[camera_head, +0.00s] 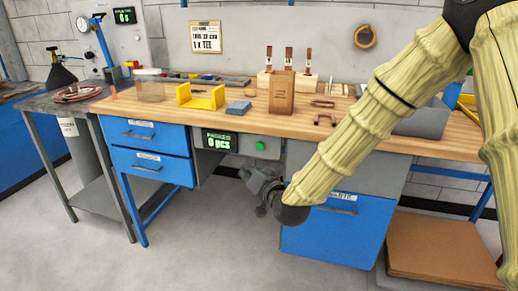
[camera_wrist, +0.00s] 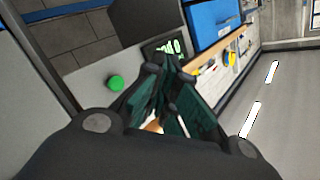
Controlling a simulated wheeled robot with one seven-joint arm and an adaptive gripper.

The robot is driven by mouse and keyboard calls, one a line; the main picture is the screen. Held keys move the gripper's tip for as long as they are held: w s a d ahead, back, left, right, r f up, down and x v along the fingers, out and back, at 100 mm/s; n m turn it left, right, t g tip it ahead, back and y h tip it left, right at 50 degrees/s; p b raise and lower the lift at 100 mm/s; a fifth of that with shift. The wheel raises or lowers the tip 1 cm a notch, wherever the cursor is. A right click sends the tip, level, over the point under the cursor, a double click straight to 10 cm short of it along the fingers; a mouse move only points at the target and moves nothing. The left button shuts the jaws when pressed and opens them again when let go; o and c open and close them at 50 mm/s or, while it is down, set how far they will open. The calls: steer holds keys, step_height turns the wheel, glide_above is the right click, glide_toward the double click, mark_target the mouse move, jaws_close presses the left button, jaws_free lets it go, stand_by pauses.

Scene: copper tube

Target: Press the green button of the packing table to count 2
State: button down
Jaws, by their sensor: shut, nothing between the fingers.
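The green button (camera_head: 260,146) sits on the grey front panel of the packing table (camera_head: 330,122), under the tabletop edge. Left of it is the counter display (camera_head: 218,140), which reads PACKED 0 PCS. In the wrist view the green button (camera_wrist: 116,83) is at the left of the fingers, and the display (camera_wrist: 166,48) is just beyond the fingertips. My gripper (camera_head: 246,174) is shut and empty, in front of the panel and a little below the button in the head view. In the wrist view my gripper (camera_wrist: 164,64) is apart from the button.
Blue drawers (camera_head: 148,150) are left of the display and a blue bin front (camera_head: 330,228) is below right. On the tabletop are a yellow fixture (camera_head: 200,96), a brown box (camera_head: 281,92) and copper parts. Cardboard (camera_head: 440,245) lies on the floor at right.

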steer(key=w+d, duration=0.2)
steer(key=w, duration=0.6)
steer(key=shift+d, duration=0.35)
steer(key=shift+w+d, duration=0.3)
steer(key=shift+w, duration=0.65)
stand_by(2.3)
steer(key=shift+s, duration=0.1)
steer(key=shift+s+a, duration=0.3)
steer(key=shift+s, duration=0.5)
steer(key=shift+s+a+p, duration=0.15)
steer(key=shift+s+a, duration=0.1)
steer(key=shift+s, duration=0.55)
steer(key=shift+s+a+p, duration=0.1)
steer(key=shift+s+a, duration=0.2)
steer(key=shift+s, duration=0.5)
steer(key=shift+s+a+p, duration=0.15)
steer(key=shift+s+a, duration=0.1)
steer(key=shift+s, duration=0.55)
stand_by(0.3)
